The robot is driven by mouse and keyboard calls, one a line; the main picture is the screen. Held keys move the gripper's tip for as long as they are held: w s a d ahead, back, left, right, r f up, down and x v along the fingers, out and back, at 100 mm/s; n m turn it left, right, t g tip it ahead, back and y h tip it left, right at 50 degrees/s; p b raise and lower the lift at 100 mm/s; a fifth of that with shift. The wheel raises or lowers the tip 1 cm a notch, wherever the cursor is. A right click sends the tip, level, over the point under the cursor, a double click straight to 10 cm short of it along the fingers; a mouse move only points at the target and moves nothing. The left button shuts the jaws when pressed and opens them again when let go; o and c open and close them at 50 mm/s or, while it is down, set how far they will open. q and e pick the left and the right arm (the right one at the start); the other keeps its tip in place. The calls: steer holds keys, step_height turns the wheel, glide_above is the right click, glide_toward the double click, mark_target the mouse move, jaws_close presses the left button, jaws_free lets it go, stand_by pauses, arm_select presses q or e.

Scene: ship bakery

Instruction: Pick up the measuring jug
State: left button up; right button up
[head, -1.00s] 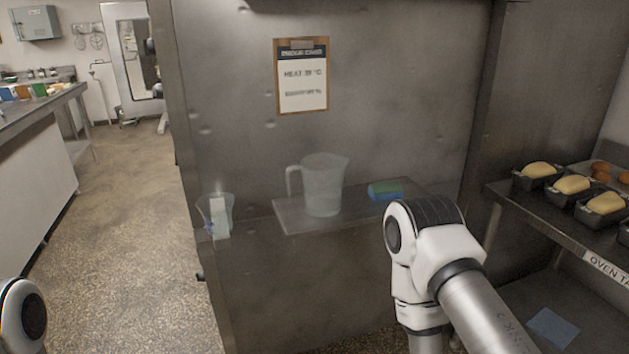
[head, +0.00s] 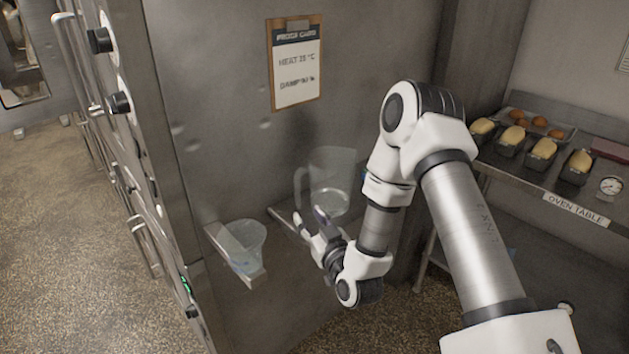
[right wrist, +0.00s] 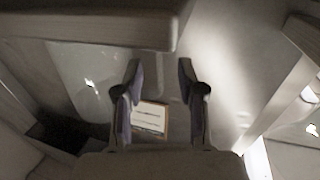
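The measuring jug (head: 335,172) is a clear, see-through jug with its handle on the left. It stands upright on a small wall shelf (head: 284,213) in the head view. My right gripper (head: 309,219) is just in front of and below the jug, near the shelf edge, and hides part of its base. In the right wrist view its two fingers (right wrist: 161,78) are apart with nothing gripped between them. I cannot clearly make out the jug in that view. My left gripper is out of view.
A clear container (head: 246,240) sits on a small ledge left of the jug. A clipboard card (head: 296,65) hangs above and also shows between my fingers in the right wrist view (right wrist: 150,117). The oven table (head: 530,178) with loaf tins (head: 541,155) stands at right.

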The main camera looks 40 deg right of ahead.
mark_target(300, 203)
steer(key=shift+w+d+r, duration=0.25)
steer(key=shift+w+d, duration=0.05)
steer(key=shift+w, duration=0.1)
steer(key=shift+w+r+p, duration=0.25)
steer(key=shift+w+p, duration=0.2)
steer(key=shift+w, duration=0.05)
steer(key=shift+w+r+p, duration=0.25)
steer(key=shift+w+p, duration=0.15)
steer(key=shift+w, duration=0.05)
steer(key=w, duration=0.3)
steer(key=shift+d+f, duration=0.15)
steer(key=shift+f, duration=0.25)
steer(key=shift+w+d+f, duration=0.1)
steer(key=shift+w+f, duration=0.05)
steer(key=shift+w, duration=0.05)
steer(key=shift+s+d, duration=0.1)
steer(key=shift+s, duration=0.15)
steer(key=shift+c, duration=0.9)
jaws_close()
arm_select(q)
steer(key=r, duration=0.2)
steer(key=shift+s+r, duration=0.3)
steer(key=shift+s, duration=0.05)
